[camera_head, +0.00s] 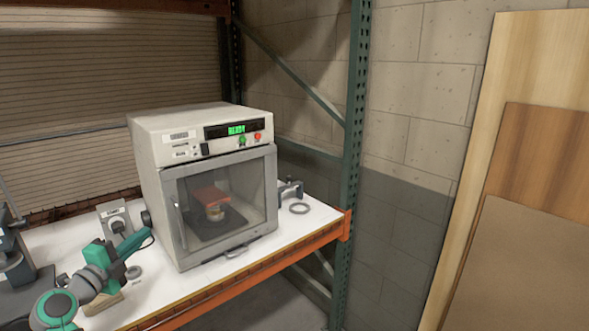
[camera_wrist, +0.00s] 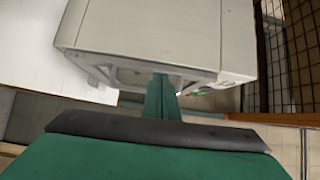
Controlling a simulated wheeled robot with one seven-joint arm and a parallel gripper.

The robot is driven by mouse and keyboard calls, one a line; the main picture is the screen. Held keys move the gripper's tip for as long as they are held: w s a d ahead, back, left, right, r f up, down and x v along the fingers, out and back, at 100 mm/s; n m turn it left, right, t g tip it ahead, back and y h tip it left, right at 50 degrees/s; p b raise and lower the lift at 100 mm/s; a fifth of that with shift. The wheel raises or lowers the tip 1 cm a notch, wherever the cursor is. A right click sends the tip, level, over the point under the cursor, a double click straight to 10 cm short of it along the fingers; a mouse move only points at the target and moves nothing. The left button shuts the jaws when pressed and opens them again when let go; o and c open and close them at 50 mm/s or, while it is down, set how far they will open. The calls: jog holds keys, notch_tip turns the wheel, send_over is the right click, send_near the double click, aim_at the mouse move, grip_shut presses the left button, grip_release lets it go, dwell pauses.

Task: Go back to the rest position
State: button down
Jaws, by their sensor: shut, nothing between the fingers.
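My gripper (camera_head: 138,241) is at the lower left of the head view, beside the left side of a white machine and apart from it. In the wrist view, its green fingers (camera_wrist: 161,96) are together with nothing seen between them. The white machine (camera_head: 160,145) stands on the shelf with its glazed front door closed. Its display (camera_head: 237,129) glows green and seems to read READY. Inside, behind the glass, is a small container (camera_head: 214,211) under a red-orange piece (camera_head: 211,195). The machine's pale body (camera_wrist: 165,30) fills the top middle of the wrist view.
The white shelf top (camera_head: 310,222) has an orange front beam (camera_head: 300,251) and a green upright post (camera_head: 356,130) at right. A clamp-like tool (camera_head: 290,189) and a ring (camera_head: 299,208) lie right of the machine. Dark equipment (camera_head: 14,255) stands at far left. Boards (camera_head: 530,200) lean at right.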

jog(key=s+d+f+n+g+y, duration=0.1)
jog(key=d+f+n, duration=0.3)
jog(key=d+f, duration=0.5)
jog(key=d+f+n+y, duration=0.1)
jog(key=d+f+n, duration=0.3)
jog(key=f, duration=0.9)
jog(key=s+d+f+n+g+y, duration=0.1)
jog(key=s+d+f+n, duration=0.2)
jog(key=s+d+f, duration=0.45)
jog(key=s+d+f+n+g+y, duration=0.1)
jog(key=s+d+f+n, duration=0.3)
jog(key=d+f, duration=0.55)
jog(key=s+d+f+n, duration=0.1)
jog(key=s+d, duration=0.5)
jog(key=s, duration=0.4)
jog(key=s+d+f+n, duration=0.15)
jog(key=s+d, duration=0.35)
jog(key=s, duration=0.5)
jog(key=s+d+r+n+h, duration=0.1)
jog(key=s+d+r, duration=0.2)
jog(key=s+r, duration=0.3)
jog(key=s+d+r+h, duration=0.1)
jog(key=s+d+r, duration=0.2)
jog(key=s, duration=0.9)
notch_tip(320, 180, up, 3)
jog(key=shift+s+d+r+n, duration=0.1)
jog(key=shift+s+d+n, duration=0.1)
jog(key=shift+n, duration=0.15)
